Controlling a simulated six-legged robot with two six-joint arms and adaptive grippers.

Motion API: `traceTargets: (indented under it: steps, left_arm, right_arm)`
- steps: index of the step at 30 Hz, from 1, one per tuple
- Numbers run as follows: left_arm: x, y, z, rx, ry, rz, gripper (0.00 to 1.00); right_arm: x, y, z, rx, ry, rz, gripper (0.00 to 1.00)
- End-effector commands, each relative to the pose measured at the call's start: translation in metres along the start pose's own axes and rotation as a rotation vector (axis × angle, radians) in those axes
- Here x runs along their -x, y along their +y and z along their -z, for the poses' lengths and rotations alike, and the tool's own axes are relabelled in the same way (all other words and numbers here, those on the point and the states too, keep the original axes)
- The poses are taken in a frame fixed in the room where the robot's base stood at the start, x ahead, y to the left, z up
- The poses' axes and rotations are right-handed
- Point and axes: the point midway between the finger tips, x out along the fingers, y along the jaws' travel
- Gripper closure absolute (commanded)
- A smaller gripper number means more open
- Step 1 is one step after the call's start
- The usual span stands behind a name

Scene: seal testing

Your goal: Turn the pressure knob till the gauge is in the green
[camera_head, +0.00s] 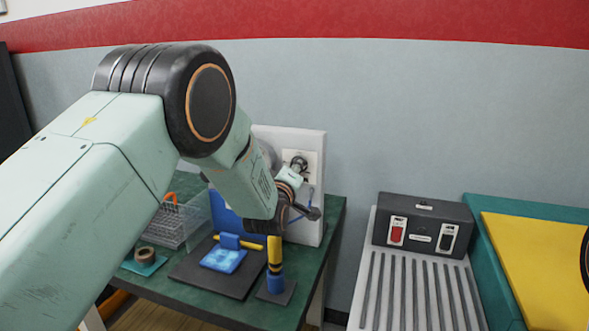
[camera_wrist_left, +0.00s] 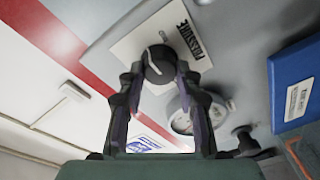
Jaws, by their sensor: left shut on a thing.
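The dark pressure knob (camera_wrist_left: 158,62) with a white pointer line sits on a white plate marked PRESSURE (camera_wrist_left: 190,32) on the grey panel. My left gripper (camera_wrist_left: 154,80) has its two fingers on either side of the knob, shut on it. In the head view the left gripper (camera_head: 298,170) reaches the panel (camera_head: 315,140), largely behind my own arm. The round gauge (camera_wrist_left: 182,122) is beside the right finger in the wrist view and partly covered by it. Its needle and any green zone cannot be made out. My right gripper is not in view.
A blue box (camera_wrist_left: 297,88) is beside the gauge.

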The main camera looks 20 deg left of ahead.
Motion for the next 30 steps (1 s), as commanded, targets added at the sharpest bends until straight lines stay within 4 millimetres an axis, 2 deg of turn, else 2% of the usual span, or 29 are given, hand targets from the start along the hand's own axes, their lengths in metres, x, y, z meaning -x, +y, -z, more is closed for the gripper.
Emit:
traceTargets:
  steps: [6,15,30]
  left_arm:
    - [-0.0016,0.0047,0.0042,0.180,0.000,0.004,0.97]
    - [-0.0017,0.0042,0.0045,0.352,-0.008,0.018,0.97]
    - [-0.0019,0.0041,0.0049,0.430,-0.011,0.022,0.97]
  right_arm:
    - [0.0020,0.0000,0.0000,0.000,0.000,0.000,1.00]
    - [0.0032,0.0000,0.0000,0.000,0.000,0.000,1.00]
    - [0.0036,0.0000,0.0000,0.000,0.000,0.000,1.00]
